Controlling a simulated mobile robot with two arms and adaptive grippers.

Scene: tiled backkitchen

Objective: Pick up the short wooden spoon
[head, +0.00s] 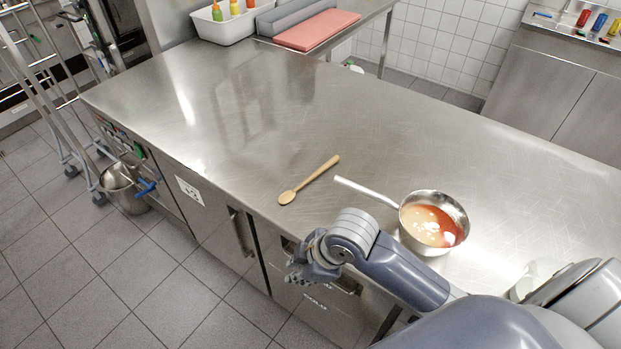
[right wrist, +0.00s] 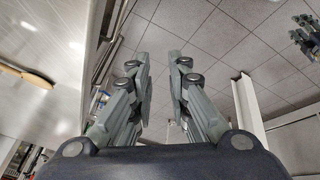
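A short wooden spoon (head: 313,178) lies flat on the steel counter, its bowl towards the counter's front edge and its handle pointing up and to the right. Part of the spoon shows at the left edge of the right wrist view (right wrist: 28,75). My right gripper (head: 292,266) is at the counter's front edge, below the spoon in the head view and apart from it. In the right wrist view its two fingers (right wrist: 159,62) stand apart with nothing between them. What seems to be my left gripper (right wrist: 304,38) is small and cut off at the right wrist view's upper right.
A steel saucepan (head: 408,206) with red and cream contents stands right of the spoon, its handle pointing towards the spoon. A white bin with bottles (head: 232,26) and a red board (head: 318,29) are at the far end. The counter left of the spoon is clear.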

